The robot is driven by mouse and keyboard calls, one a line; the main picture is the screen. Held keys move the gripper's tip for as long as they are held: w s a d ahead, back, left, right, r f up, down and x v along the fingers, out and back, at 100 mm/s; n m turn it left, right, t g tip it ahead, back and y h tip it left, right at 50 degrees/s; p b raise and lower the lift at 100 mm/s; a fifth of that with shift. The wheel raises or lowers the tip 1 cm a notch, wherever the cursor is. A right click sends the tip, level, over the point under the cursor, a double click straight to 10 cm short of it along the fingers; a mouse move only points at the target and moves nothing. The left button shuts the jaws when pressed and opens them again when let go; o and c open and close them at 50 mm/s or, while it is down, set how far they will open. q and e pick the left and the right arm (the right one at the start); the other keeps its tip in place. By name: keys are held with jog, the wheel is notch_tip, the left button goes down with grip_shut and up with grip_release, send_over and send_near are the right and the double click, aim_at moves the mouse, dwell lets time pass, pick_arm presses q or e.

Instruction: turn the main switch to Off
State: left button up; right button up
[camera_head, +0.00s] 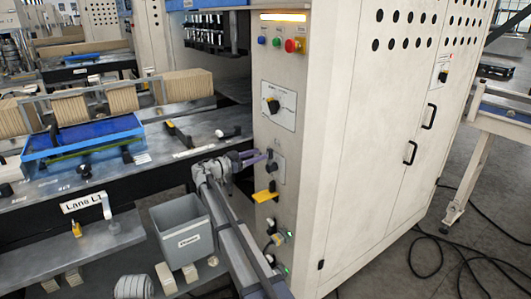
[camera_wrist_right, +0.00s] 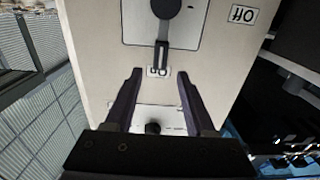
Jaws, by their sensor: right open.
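The main switch (camera_head: 272,167) is a black rotary knob on a grey plate on the cabinet's narrow front panel. In the right wrist view, which is upside down, its round hub (camera_wrist_right: 168,7) and its lever (camera_wrist_right: 162,56) show. The lever points at a small label (camera_wrist_right: 158,71), too small to read surely. An "Off" label (camera_wrist_right: 242,15) sits to the side of the plate, away from the lever. My right gripper (camera_head: 258,156) is open and empty just in front of the panel. In the wrist view its fingertips (camera_wrist_right: 159,74) stand either side of the lever's end, apparently not touching.
Above the switch is another knob on a white plate (camera_head: 279,104), with coloured buttons (camera_head: 290,46) higher up. A yellow handle (camera_head: 264,196) juts out below. A grey bin (camera_head: 183,230) and the lane table (camera_head: 120,165) lie left. Cables (camera_head: 440,245) lie on the floor at right.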

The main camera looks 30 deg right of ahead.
aim_at(268, 151)
jog(key=d, duration=0.5)
jog(key=shift+w+d, duration=0.2)
jog(key=shift+d, duration=0.15)
grip_shut()
dwell(1.2)
